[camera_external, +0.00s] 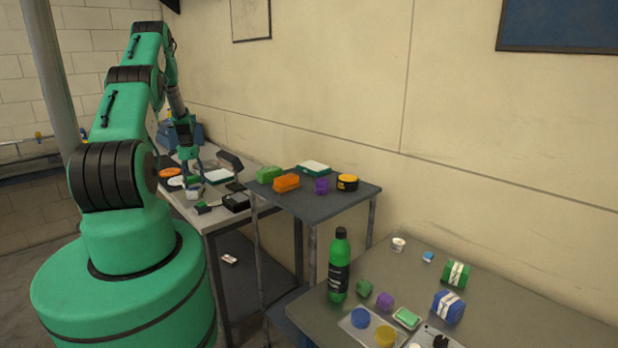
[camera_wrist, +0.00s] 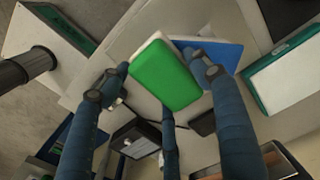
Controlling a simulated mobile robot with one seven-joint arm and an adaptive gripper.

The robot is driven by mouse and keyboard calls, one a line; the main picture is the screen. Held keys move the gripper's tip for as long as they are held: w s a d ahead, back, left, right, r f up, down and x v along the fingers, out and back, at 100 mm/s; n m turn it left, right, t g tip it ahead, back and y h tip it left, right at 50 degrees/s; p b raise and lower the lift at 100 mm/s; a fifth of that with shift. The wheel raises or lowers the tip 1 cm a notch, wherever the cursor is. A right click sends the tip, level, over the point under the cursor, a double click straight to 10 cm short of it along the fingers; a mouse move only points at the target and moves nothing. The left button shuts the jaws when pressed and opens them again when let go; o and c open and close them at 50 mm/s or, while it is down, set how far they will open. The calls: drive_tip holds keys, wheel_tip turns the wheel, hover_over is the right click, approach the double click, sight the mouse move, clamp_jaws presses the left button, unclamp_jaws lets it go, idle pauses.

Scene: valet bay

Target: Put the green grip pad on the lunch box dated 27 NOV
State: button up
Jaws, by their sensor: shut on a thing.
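In the wrist view the green grip pad (camera_wrist: 165,75) is a bright green, round-cornered block with a pale edge. It sits between the fingers of my gripper (camera_wrist: 160,78), which is shut on it. In the external view my gripper (camera_external: 191,172) is low over the far table, and the pad is too small to make out there. A blue flat thing (camera_wrist: 222,55) lies behind the pad in the wrist view. A white-topped box with a green side (camera_wrist: 285,78) is at the right. No date is legible, so I cannot tell which lunch box reads 27 NOV.
The far table (camera_external: 215,218) holds orange and white discs and a black open box (camera_external: 236,200). A grey raised stand (camera_external: 325,205) beside it holds several coloured boxes. The near table (camera_external: 520,310) holds a green bottle (camera_external: 339,268), two striped bundles and small items.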

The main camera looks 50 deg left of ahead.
sight(192, 177)
drive_tip(key=o, duration=1.2)
drive_tip(key=shift+f, duration=0.1)
drive_tip(key=shift+c, duration=0.2)
wheel_tip(192, 177, up, 12)
drive_tip(key=b, duration=0.2)
drive_tip(key=shift+r, duration=0.2)
idle(0.4)
